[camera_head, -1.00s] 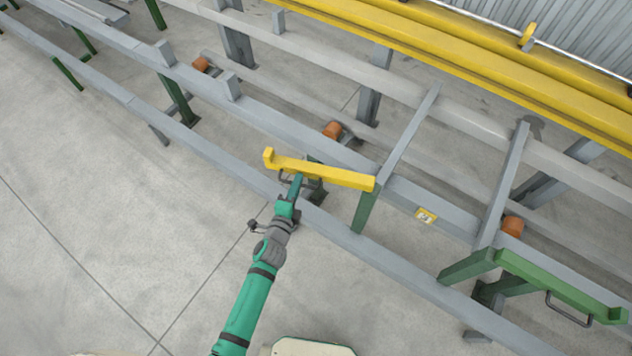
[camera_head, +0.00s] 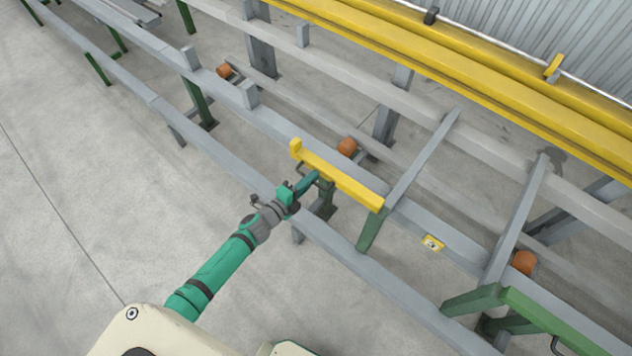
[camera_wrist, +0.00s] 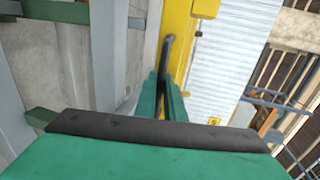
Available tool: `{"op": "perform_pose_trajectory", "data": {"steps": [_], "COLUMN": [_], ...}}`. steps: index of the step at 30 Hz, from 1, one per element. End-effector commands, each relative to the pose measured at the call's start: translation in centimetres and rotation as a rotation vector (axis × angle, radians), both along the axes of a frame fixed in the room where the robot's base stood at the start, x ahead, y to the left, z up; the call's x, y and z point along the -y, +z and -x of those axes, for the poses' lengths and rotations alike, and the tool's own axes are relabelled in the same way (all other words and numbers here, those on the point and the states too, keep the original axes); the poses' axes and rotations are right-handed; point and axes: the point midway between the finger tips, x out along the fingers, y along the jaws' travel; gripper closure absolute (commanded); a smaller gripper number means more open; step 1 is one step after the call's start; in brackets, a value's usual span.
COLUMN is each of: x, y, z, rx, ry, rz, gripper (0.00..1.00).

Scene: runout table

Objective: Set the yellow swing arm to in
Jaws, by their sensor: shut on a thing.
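The yellow swing arm (camera_head: 345,182) is a bar with a short upturned tip at its left end. Its right end sits at a green post beside the grey crosspiece. It lies roughly parallel to the long grey rails, close along the middle one. My gripper (camera_head: 324,177) reaches it from the near side and is shut on its dark handle; the fingers partly hide the handle in the head view. In the wrist view, the dark handle (camera_wrist: 168,48) runs between the two green fingers (camera_wrist: 162,102), with the yellow bar (camera_wrist: 179,24) behind.
A green swing arm (camera_head: 555,324) stands at lower right, partly cut off. Grey rails (camera_head: 400,277) run diagonally across, with orange rollers (camera_head: 347,147) between them. A yellow beam (camera_head: 480,75) lies along the back. The concrete floor (camera_head: 80,225) at left is clear.

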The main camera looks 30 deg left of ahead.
Motion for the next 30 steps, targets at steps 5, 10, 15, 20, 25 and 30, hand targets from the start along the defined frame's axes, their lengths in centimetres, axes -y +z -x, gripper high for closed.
{"op": "perform_pose_trajectory", "data": {"steps": [5,10,15,20,25,30], "x": [0.5,0.5,0.3,0.2,-0.1,-0.7], "y": [0.1,0.1,0.1,0.0,0.3,0.8], "z": [-0.1,-0.1,-0.1,0.0,1.2,3.8], "rx": [0.004,0.004,0.002,0.001,0.0,0.001], "ry": [-0.01,-0.01,-0.007,-0.005,-0.004,-0.003], "rz": [0.003,0.003,0.001,0.0,-0.002,-0.002], "gripper": [1.0,0.86,0.83,0.83,0.83,0.83]}}
